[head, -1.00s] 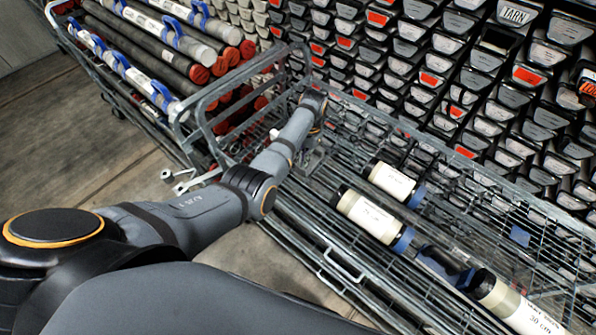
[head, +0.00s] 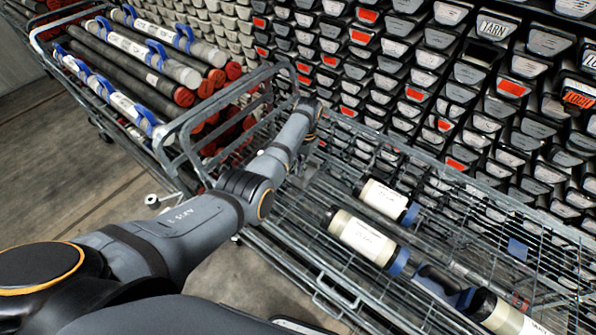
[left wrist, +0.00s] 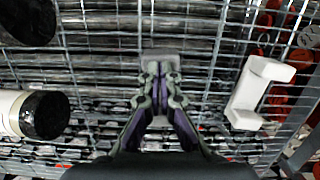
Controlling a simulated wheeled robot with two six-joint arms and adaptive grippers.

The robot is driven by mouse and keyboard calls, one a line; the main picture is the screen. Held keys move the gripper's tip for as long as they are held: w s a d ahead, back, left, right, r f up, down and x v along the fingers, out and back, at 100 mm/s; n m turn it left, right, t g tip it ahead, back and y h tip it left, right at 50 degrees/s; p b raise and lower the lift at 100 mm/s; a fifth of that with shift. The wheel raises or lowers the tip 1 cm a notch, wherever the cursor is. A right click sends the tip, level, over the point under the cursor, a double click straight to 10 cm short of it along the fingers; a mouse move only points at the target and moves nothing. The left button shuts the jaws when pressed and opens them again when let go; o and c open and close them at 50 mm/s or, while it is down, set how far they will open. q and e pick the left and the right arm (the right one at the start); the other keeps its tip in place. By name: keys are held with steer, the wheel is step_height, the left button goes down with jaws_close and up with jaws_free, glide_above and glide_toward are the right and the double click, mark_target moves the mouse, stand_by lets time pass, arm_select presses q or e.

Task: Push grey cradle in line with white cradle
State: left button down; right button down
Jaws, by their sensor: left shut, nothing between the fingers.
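In the left wrist view, the grey cradle (left wrist: 160,54) lies on the wire mesh at the middle, directly at my left gripper's fingertips; the fingers cover much of it. My left gripper (left wrist: 160,69) is shut with nothing between its fingers. I cannot tell whether it touches the cradle. The white cradle (left wrist: 245,96), a C-shaped block, lies apart to the right of the gripper. In the head view my left arm reaches over the wire cart, and its wrist hides the gripper and cradles. My right gripper is not in view.
Pale core liners (head: 362,240) with black and blue ends lie on the wire cart (head: 460,190). One shows close on the left in the wrist view (left wrist: 12,112). Another cart with long tubes (head: 125,75) stands at the back left. Racks of trays (head: 420,60) line the back.

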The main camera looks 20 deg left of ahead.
arm_select(q)
step_height(320, 180, up, 11)
steer(key=w, duration=0.2)
steer(key=shift+d+r, duration=0.2)
steer(key=shift+d, duration=0.15)
